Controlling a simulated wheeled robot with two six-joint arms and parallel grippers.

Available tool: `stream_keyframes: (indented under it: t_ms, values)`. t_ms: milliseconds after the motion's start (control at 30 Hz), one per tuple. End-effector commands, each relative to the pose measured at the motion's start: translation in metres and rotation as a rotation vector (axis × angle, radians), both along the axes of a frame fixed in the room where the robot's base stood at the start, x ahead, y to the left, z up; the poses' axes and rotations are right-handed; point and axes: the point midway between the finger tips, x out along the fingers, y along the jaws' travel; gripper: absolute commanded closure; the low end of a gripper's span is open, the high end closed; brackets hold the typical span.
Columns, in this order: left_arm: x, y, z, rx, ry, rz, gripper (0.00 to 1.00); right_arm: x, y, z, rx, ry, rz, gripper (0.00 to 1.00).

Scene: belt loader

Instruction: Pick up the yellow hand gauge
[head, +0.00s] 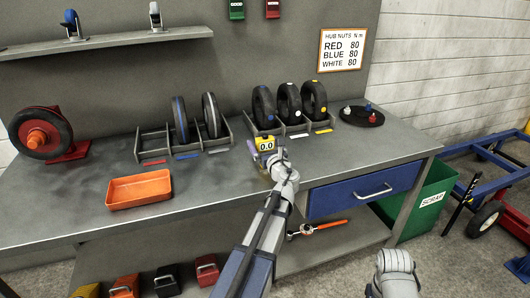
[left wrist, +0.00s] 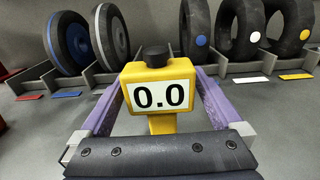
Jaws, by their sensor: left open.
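The yellow hand gauge (head: 265,143) stands on the grey workbench, in front of the wheel racks, its display reading 0.0. In the left wrist view the gauge (left wrist: 158,75) has a black knob on top and sits between the two fingers of my left gripper (left wrist: 155,105). The fingers are spread, with a gap visible on each side of the gauge. In the head view my left gripper (head: 268,160) is at the gauge and hides its lower part. My right arm shows at the bottom right; its fingers cannot be made out.
Racks with several black wheels (head: 288,103) stand behind the gauge. An orange tray (head: 139,190) lies to the left, and a round dark plate (head: 361,116) with hub nuts to the right. A green scrap bin (head: 428,200) stands beside the bench.

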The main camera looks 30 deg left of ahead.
Motion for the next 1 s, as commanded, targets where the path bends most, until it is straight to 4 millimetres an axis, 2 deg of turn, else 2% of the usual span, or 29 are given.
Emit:
stream_keyframes:
  t_ms: [100,300,1000]
  values:
    - [0.0092,0.0092,0.0001,0.0,0.0,0.0,0.0,0.0,0.0,0.0001,0.0,0.0,0.0,0.5]
    - [0.0081,0.0091,0.0001,0.0,0.0,-0.001,0.0,0.0,0.0,0.0001,0.0,0.0,0.0,0.5]
    - [0.0079,0.009,0.0001,0.0,0.0,-0.001,0.79,0.0,0.0,0.0001,0.0,0.0,0.0,0.5]
